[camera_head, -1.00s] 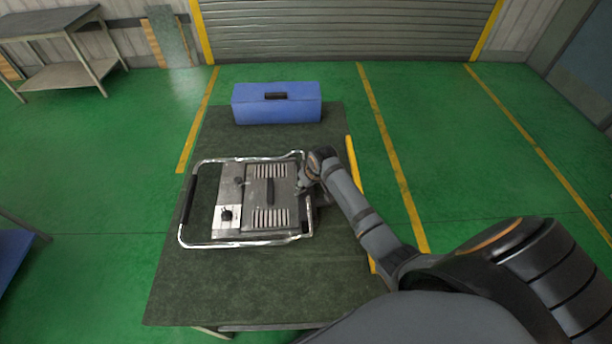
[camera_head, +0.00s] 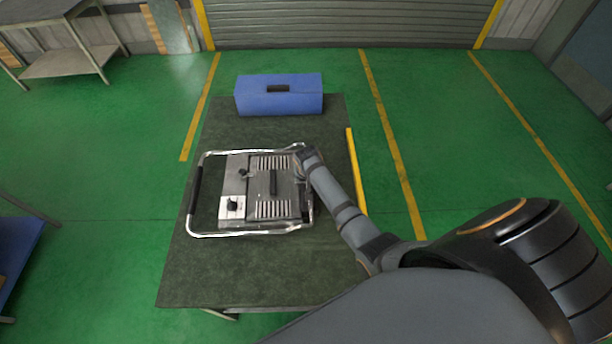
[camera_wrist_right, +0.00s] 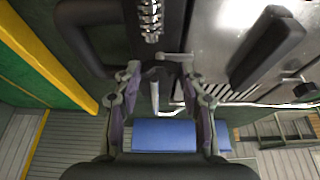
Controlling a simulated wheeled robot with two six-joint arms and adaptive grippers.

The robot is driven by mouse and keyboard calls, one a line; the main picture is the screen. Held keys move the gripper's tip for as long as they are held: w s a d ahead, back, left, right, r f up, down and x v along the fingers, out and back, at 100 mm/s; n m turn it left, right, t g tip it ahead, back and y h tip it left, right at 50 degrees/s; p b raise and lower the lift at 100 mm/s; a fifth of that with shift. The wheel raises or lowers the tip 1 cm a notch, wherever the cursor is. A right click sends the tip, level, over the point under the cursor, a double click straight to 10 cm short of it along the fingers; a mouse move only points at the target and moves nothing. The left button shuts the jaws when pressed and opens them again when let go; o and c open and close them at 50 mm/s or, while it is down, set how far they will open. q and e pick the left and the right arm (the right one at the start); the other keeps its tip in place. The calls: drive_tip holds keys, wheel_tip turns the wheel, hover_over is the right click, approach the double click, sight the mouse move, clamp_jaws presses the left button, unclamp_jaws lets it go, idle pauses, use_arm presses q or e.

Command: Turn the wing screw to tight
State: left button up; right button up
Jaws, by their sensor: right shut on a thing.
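The heating element is a metal unit (camera_head: 237,181) with a dark handle and slotted grilles, inside a silver tube frame (camera_head: 255,234) on the table. My right arm reaches to its right side in the head view, where the arm hides the gripper and the screw. In the right wrist view my right gripper (camera_wrist_right: 160,75) has its fingers around a small metal wing screw (camera_wrist_right: 174,57), below a coiled metal part (camera_wrist_right: 150,20). The exact finger contact is hard to make out. My left gripper is not in view.
The dark green table (camera_head: 250,280) is clear in front of the unit. A blue box (camera_head: 278,101) stands at its far end. A grey side table (camera_head: 60,35) stands at the far left, and a blue-topped one (camera_head: 15,250) at the left edge.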

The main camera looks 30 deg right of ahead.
idle(0.3)
drive_tip(key=o, duration=1.1)
drive_tip(key=shift+o, duration=0.2)
drive_tip(key=v, duration=1.2)
drive_tip(key=shift+w, duration=0.1)
